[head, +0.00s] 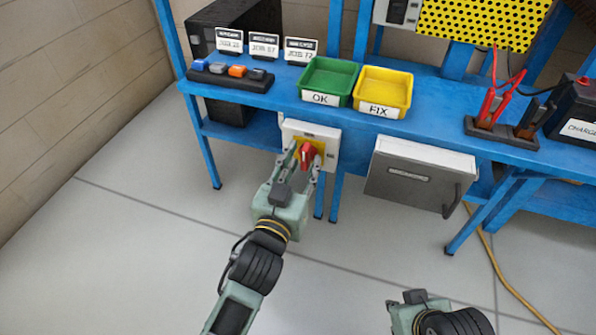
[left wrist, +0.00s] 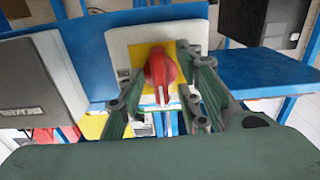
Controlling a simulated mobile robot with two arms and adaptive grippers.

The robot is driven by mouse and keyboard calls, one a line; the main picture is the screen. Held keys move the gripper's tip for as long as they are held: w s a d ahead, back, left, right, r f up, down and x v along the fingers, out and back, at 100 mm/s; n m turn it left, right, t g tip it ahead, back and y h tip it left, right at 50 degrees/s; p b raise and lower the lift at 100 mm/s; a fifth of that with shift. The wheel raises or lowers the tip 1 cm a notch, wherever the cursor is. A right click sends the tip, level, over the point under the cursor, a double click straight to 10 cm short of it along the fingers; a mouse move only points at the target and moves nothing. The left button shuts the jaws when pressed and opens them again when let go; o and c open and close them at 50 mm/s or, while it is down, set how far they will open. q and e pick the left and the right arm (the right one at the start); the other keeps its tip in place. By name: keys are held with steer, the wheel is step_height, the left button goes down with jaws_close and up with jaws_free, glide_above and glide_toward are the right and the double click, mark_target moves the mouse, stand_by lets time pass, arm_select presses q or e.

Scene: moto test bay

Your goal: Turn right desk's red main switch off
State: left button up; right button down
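The red main switch (head: 308,155) is a red rotary knob on a yellow plate, set in a pale box (head: 326,137) on the front of the blue desk (head: 400,127). In the left wrist view the red knob (left wrist: 160,72) stands between the open fingers, its white-marked end pointing toward the gripper's palm. My left gripper (head: 305,165) is open around the knob; a gap shows at least on the knob's left side in the left wrist view. My right gripper (head: 415,297) is at the bottom of the head view, its fingers barely visible.
A green OK tray (head: 302,88) and a yellow FIX tray (head: 412,92) stand on the desk above the switch. A grey drawer box (head: 400,180) hangs to the right. A yellow cable (head: 505,285) runs along the floor. Floor at the left is clear.

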arm_select(q)
steer(key=v, duration=1.2)
